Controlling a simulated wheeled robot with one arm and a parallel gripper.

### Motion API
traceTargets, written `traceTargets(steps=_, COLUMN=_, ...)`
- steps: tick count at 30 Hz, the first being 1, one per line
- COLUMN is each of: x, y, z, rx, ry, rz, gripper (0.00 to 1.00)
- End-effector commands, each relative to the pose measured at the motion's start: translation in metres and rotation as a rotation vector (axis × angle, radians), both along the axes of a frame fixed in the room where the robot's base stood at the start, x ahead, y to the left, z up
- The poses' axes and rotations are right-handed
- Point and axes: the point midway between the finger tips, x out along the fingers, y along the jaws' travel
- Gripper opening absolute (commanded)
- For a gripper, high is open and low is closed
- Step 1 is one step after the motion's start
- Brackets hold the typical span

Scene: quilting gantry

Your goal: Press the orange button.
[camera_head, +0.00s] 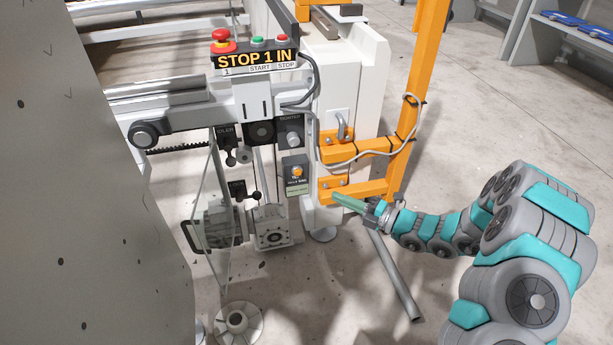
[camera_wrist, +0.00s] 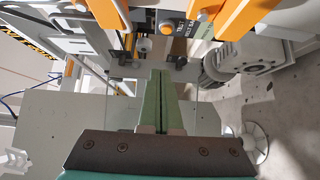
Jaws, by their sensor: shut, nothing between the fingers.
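The orange button (camera_head: 297,172) is small and round and sits on a dark switch box on the front of the machine, above a pale label. In the wrist view a small orange knob (camera_wrist: 203,15) at the top looks like the same button. My gripper (camera_head: 335,197) has green fingers that are shut and empty. In the head view it is to the right of the button and slightly lower, beside the lower orange bracket. The fingers also show in the wrist view (camera_wrist: 160,75), pointing below and left of the orange knob, apart from it.
An orange post and brackets (camera_head: 357,190) stand close to my gripper. Above are a red emergency stop (camera_head: 221,39), a green button (camera_head: 257,41) and a red button (camera_head: 284,40). A clear panel (camera_head: 222,210) stands left. Floor at right is mostly free.

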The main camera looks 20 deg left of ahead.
Motion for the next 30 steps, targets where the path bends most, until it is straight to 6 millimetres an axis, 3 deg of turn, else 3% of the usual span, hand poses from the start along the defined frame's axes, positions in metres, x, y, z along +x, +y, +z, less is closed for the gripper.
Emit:
traceTargets(steps=5, x=0.002, y=0.013, z=0.000, rx=-0.001, ry=-0.001, rz=0.003, gripper=0.00)
traceTargets(steps=19, x=0.022, y=0.099, z=0.000, rx=-0.001, ry=-0.003, rz=0.005, gripper=0.00)
traceTargets(steps=24, x=0.044, y=0.110, z=0.001, rx=-0.001, ry=-0.007, rz=0.002, gripper=0.00)
traceTargets(steps=30, x=0.055, y=0.117, z=0.000, rx=0.000, ry=-0.001, rz=0.002, gripper=0.00)
